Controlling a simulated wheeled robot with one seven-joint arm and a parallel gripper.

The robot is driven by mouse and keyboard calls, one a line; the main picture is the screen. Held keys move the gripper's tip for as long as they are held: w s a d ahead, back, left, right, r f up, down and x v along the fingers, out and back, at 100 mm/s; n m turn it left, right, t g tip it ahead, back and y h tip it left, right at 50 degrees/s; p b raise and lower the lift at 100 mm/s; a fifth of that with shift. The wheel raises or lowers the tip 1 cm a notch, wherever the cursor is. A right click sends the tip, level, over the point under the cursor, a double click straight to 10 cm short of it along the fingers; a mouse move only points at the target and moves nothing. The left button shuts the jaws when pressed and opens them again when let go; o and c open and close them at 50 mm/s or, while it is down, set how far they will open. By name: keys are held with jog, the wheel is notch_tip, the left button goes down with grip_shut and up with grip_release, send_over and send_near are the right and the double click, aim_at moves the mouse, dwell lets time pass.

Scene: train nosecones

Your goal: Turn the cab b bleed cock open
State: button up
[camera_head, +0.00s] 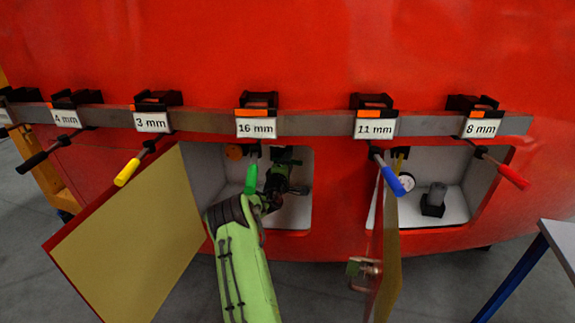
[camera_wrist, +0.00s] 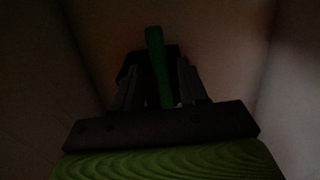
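My gripper (camera_head: 287,168) reaches into the left open compartment (camera_head: 296,212) under the 16 mm label. In the dark wrist view, a green lever (camera_wrist: 157,60) with a dark block behind it stands upright between my two fingers (camera_wrist: 160,85). A narrow gap seems to show on each side of the lever, so the fingers look open around it. Whether this lever is the cab b bleed cock I cannot tell.
A hinged door (camera_head: 130,240) stands open at left, another (camera_head: 390,250) at right. The right compartment holds a gauge (camera_head: 407,182) and a black fitting (camera_head: 434,200). Coloured handles, including a green one (camera_head: 251,180) close to my wrist, hang from the rail (camera_head: 310,124). A table (camera_head: 560,240) stands at far right.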

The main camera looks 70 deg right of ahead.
jog(key=s+a, duration=0.2)
jog(key=a, duration=1.3)
jog(key=shift+s+a, duration=0.2)
jog(key=shift+a, duration=0.05)
